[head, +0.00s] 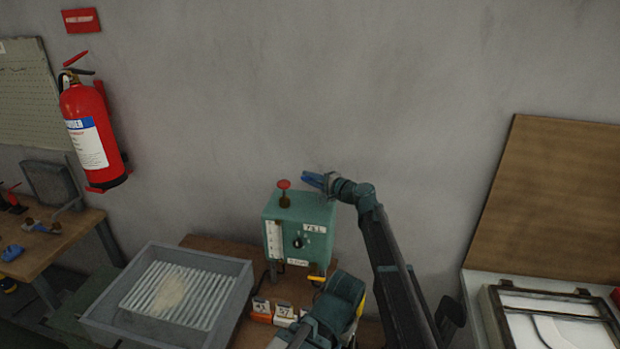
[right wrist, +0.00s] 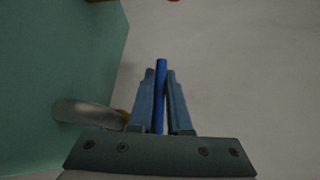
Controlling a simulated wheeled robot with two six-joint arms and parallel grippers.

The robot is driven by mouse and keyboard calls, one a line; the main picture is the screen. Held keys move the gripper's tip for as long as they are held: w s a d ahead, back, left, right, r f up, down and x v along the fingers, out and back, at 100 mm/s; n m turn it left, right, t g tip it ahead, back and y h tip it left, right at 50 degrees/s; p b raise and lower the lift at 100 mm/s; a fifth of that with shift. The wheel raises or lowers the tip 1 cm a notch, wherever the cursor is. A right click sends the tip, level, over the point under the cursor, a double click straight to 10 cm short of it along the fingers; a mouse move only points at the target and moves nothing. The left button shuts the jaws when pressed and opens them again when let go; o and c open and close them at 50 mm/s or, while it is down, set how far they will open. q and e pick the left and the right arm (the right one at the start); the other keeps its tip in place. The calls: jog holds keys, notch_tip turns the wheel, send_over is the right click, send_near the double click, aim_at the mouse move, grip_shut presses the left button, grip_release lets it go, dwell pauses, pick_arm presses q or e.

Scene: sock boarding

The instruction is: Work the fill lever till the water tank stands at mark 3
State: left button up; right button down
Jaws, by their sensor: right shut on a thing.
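The teal water tank box (head: 314,215) stands by the wall with a label reading like "FILL". A pale upright gauge strip (head: 275,240) is on its front; its level and marks are too small to read. My right gripper (head: 318,181) is above the box's right rear side, shut on a blue rod-like handle, seemingly the fill lever. The blue handle (right wrist: 161,85) stands between the fingers in the right wrist view. A grey metal piece (right wrist: 85,112) beside the box there may be the lever's arm.
A red knob (head: 284,185) tops the box and a dark dial (head: 298,242) is on its front. A grey tray (head: 112,310) with a ribbed rack stands left. Small numbered tags (head: 262,306) lie in front. A fire extinguisher (head: 90,125) hangs on the wall.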

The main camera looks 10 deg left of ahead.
jog(key=shift+s+d+n+g+y, duration=0.1)
jog(key=shift+s+n+g+y, duration=0.25)
jog(key=shift+n+g, duration=0.6)
jog(key=shift+s+d+n+g+y, duration=0.2)
jog(key=shift+n+g+y, duration=0.35)
jog(key=shift+g, duration=0.65)
jog(key=shift+s+d+n+g+y, duration=0.1)
jog(key=shift+s+n+g+y, duration=0.25)
jog(key=shift+n+g, duration=0.65)
jog(key=shift+g, duration=0.25)
jog(key=c, duration=1.2)
grip_release()
jog(key=shift+o, duration=0.2)
jog(key=s+d+r+p, duration=0.1)
jog(key=s+d+p, duration=0.1)
jog(key=d, duration=1.1)
jog(key=shift+d+r, duration=0.25)
jog(key=shift+r, duration=0.15)
